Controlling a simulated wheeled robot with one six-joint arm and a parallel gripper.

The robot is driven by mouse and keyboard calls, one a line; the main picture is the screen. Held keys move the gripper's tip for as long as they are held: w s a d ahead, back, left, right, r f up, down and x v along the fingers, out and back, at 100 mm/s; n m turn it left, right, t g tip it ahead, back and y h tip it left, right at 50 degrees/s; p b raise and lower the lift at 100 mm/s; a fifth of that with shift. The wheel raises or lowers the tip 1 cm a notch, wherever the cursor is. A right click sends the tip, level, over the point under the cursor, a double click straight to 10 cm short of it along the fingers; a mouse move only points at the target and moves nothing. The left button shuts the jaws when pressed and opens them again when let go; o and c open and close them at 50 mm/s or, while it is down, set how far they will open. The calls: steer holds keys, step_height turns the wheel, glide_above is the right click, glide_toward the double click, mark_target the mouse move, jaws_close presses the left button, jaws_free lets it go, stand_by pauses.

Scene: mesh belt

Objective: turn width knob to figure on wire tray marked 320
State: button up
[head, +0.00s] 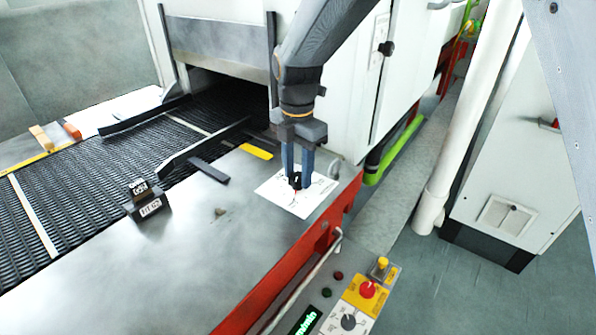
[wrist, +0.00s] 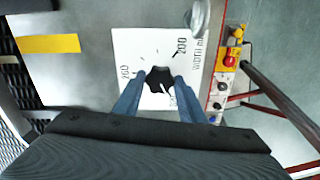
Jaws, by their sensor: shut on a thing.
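The width knob (head: 296,182) is black and stands on a white dial plate (head: 272,191) at the corner of the metal table. My gripper (head: 298,178) points down with its two blue fingers on either side of the knob, shut on it. In the wrist view the knob (wrist: 158,78) shows between the fingertips (wrist: 157,88). The plate (wrist: 126,42) reads 200 and 260; another figure below the knob is partly hidden. A pale mark shows at the knob's lower right. A dark block with white labels (head: 149,208) stands at the belt's edge; its figures are hard to read.
The dark mesh belt (head: 75,190) runs into the machine opening at the left. A yellow strip (head: 257,151) and a dark bar (head: 209,170) lie near the plate. A control panel with a red knob (head: 368,288) is at the front. The metal table (head: 190,275) is largely clear.

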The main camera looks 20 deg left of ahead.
mark_target(298, 176)
steer(key=shift+r, duration=0.1)
steer(key=o, duration=1)
steer(key=shift+o, duration=0.2)
steer(key=shift+r+b, duration=0.95)
steer(key=shift+r, duration=2.9)
